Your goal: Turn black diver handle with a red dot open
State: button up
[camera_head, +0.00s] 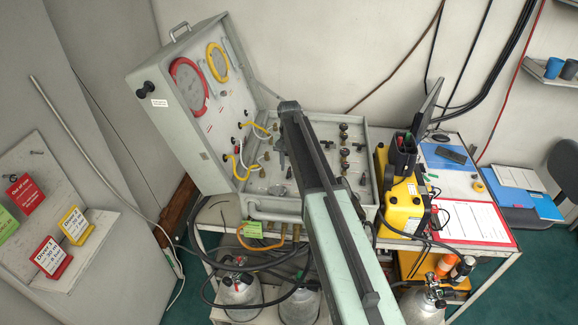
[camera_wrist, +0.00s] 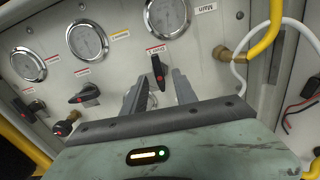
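In the wrist view, a black handle with a red dot (camera_wrist: 158,73) stands on the grey panel under a round gauge. It points roughly up and down in the picture. My gripper (camera_wrist: 159,90) is open, with its two grey fingers apart, one on each side below this handle. I cannot tell whether they touch it. A second black handle with a red mark (camera_wrist: 86,94) sits to the left, turned more sideways. A third dark handle (camera_wrist: 29,109) is farther left. In the head view my arm hides part of the panel and the gripper is not clear.
Round gauges (camera_wrist: 88,41) line the panel above the handles. A yellow hose (camera_wrist: 266,36) and a brass fitting (camera_wrist: 222,53) are on the right. In the head view, the open panel case (camera_head: 178,125) stands on a bench beside a yellow box (camera_head: 403,206).

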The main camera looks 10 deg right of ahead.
aim_at(289, 170)
notch_tip(289, 170, up, 7)
jog(key=p, duration=0.6)
jog(key=shift+r, duration=0.15)
